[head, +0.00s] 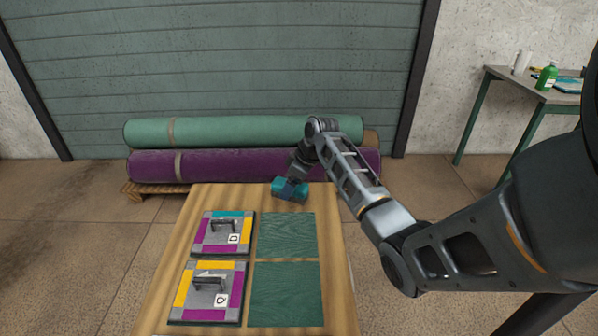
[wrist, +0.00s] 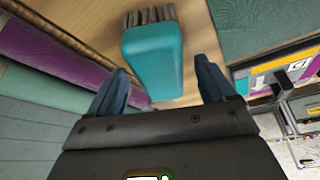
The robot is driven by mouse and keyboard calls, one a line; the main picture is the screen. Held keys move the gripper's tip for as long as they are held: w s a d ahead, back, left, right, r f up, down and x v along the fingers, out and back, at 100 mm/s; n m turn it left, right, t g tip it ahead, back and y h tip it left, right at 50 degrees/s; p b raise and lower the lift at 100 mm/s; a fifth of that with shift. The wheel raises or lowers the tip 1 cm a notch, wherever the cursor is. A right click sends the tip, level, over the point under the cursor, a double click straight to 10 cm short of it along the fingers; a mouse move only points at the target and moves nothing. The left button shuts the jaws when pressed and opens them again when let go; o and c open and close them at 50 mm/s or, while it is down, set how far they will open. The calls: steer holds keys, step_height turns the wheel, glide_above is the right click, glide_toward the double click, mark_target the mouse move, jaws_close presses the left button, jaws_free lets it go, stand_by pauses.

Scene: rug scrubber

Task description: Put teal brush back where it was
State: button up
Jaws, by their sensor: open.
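The teal brush (head: 290,190) is at the far edge of the wooden table (head: 341,264), behind the green squares. In the wrist view the teal brush (wrist: 153,58) shows a smooth teal body, with brown bristles at the top of the picture. My gripper (wrist: 161,70) is open, with one finger on each side of the brush body. A small gap shows on each side, so the fingers look apart from it. In the head view my gripper (head: 291,183) is over the brush and partly hides it.
Two handled pads with coloured borders, a far one (head: 203,247) and a near one (head: 236,314), lie on the table's left. Two green squares, far (head: 287,235) and near (head: 285,293), lie on its right. Rolled teal (head: 230,131) and purple (head: 220,164) rugs are behind.

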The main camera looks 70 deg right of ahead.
steer(key=v, duration=1.1)
steer(key=shift+b, duration=0.45)
steer(key=shift+s, duration=0.1)
